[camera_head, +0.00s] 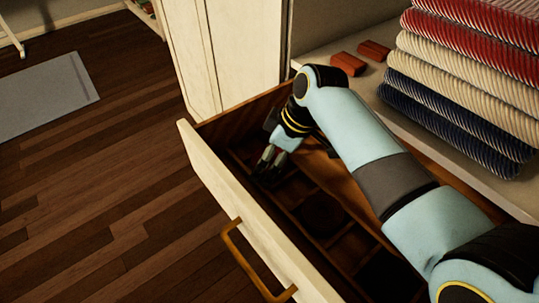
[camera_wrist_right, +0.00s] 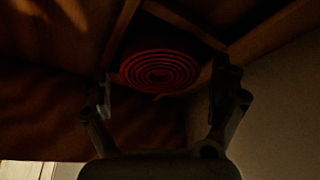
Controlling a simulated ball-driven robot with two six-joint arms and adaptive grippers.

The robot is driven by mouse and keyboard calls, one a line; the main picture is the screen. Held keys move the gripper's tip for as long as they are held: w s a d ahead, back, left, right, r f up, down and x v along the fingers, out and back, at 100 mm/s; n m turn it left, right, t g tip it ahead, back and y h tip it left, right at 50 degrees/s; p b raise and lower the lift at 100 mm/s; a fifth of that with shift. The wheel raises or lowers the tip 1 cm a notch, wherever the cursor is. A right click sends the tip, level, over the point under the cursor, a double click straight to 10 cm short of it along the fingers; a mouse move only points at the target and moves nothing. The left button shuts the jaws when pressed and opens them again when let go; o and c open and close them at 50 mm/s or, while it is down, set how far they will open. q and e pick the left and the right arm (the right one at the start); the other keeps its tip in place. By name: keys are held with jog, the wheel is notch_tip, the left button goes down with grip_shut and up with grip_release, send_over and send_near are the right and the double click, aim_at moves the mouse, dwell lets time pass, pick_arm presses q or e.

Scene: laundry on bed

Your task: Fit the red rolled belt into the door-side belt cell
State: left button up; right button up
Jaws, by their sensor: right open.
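The red rolled belt (camera_wrist_right: 159,72) shows in the right wrist view as a flat spiral of rings, in a dark cell between wooden dividers. My right gripper (camera_wrist_right: 165,97) is open, with one finger to each side and nearer the camera than the belt; contact cannot be told. In the head view my right gripper (camera_head: 267,161) reaches down into the far end of the open drawer (camera_head: 222,161). The belt cannot be made out there, in the shadow around the fingers. My left gripper is not in view.
Wooden dividers (camera_head: 307,226) split the drawer into cells; a dark round shape (camera_head: 322,213) sits in one. The drawer front has a brass handle (camera_head: 238,254). Folded towels (camera_head: 465,75) and two red blocks (camera_head: 348,64) rest on the surface behind. The floor at left is mostly clear.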

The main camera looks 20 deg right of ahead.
jog(key=p+v, duration=0.3)
jog(key=v, duration=0.9)
jog(key=shift+r+p, duration=0.15)
jog(key=shift+p, duration=0.2)
